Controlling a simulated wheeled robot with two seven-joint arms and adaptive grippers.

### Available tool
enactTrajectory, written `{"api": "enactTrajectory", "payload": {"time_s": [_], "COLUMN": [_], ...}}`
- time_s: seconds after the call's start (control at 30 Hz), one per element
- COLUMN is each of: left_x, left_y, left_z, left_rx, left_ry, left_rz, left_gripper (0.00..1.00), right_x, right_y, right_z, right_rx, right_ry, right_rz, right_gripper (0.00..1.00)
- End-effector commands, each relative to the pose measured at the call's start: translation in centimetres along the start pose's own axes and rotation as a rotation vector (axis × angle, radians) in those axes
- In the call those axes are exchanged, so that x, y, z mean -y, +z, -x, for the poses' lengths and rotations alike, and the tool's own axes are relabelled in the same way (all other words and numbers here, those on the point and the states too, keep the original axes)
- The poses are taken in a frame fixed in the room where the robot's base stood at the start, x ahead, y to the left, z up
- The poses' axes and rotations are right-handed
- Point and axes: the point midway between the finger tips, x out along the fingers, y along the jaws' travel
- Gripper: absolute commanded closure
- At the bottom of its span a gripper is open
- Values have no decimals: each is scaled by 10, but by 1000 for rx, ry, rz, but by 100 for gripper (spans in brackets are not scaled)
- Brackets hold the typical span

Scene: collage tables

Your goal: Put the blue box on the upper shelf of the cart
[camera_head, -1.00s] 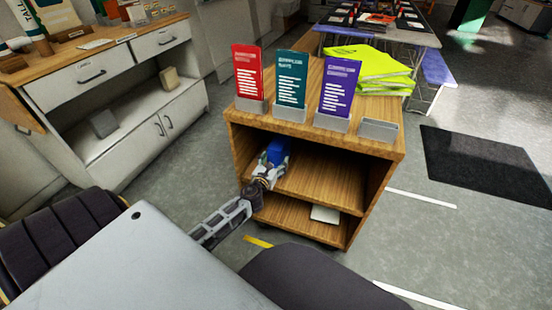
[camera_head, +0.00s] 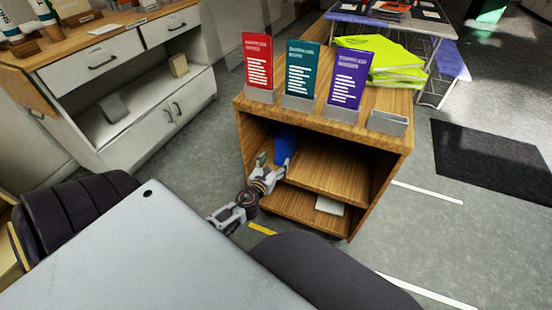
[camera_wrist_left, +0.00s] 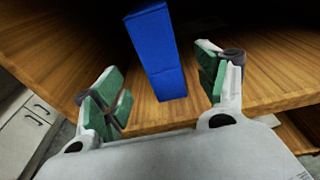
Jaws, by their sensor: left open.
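The blue box (camera_head: 286,142) stands upright on the upper shelf (camera_head: 330,172) inside the wooden cart (camera_head: 393,160), near the shelf's left side. In the left wrist view the blue box (camera_wrist_left: 155,55) stands on the wooden shelf (camera_wrist_left: 190,110), beyond and between the spread fingers. My left gripper (camera_head: 272,168) is open and empty at the cart's front opening; its green-padded fingers (camera_wrist_left: 160,88) are apart from the box. My right gripper is not in view.
Red, teal (camera_head: 301,70) and purple leaflets stand in holders on the cart top, beside an empty grey holder (camera_head: 388,123) and yellow-green vests (camera_head: 395,62). A white item (camera_head: 330,206) lies on the lower shelf. A white cabinet (camera_head: 130,90) stands left.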

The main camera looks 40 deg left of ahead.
Motion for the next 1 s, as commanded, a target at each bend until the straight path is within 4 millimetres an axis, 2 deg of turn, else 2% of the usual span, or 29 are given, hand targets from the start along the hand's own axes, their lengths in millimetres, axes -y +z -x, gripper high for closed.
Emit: {"api": "enactTrajectory", "payload": {"time_s": [0.73,0.87,1.0], "left_x": [0,0,-2], "left_y": [0,-1,-4], "left_z": [5,8,14], "left_rx": [-1,-12,-37], "left_ry": [3,22,73], "left_rz": [13,88,273], "left_gripper": [27,27,27], "right_x": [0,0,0], "right_y": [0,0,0], "right_z": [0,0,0], "right_rx": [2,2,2], "right_ry": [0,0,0], "right_rz": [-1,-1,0], "right_gripper": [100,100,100]}}
